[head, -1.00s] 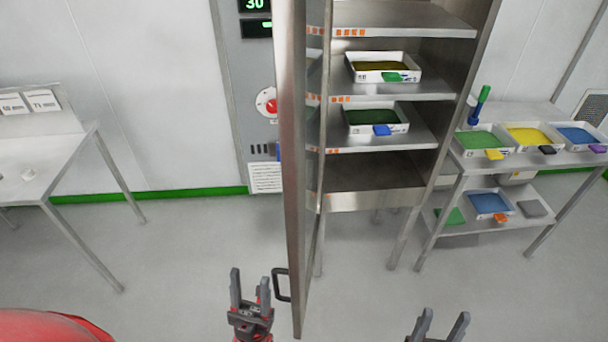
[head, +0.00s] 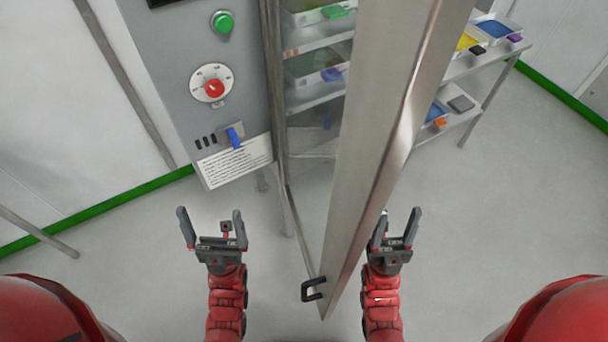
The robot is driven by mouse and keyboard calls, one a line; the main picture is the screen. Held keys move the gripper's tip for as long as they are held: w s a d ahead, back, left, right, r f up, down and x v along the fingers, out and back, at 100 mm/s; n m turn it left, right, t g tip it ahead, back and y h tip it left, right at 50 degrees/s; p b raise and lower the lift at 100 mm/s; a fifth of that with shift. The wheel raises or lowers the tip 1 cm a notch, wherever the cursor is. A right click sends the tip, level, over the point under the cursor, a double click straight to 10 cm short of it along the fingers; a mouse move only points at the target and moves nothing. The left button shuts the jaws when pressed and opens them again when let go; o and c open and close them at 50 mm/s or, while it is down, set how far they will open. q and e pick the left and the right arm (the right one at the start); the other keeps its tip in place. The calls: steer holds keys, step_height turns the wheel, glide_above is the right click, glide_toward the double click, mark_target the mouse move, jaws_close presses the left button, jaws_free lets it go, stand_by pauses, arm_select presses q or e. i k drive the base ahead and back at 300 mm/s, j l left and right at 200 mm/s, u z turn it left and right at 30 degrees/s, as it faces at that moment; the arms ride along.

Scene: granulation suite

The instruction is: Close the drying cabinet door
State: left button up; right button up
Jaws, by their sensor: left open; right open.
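The drying cabinet door (head: 390,130) stands ajar, its steel edge running down the middle of the head view. Its glass pane shows shelves with trays behind it. A dark handle (head: 312,289) sits low on the left face of the door. My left gripper (head: 210,222) is open and empty, left of the handle and apart from it, below the control panel. My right gripper (head: 398,225) is open, just right of the door's edge. I cannot tell whether it touches the door.
The cabinet's control panel (head: 205,100) has a green button, a red knob and a blue key-like switch. A steel trolley (head: 490,72) with coloured trays stands at the right behind the door. The grey floor is clear at left and right.

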mark_target(403, 51)
steer(key=k+l+z, duration=0.15)
steer(key=k+l, duration=0.65)
steer(key=k, duration=0.2)
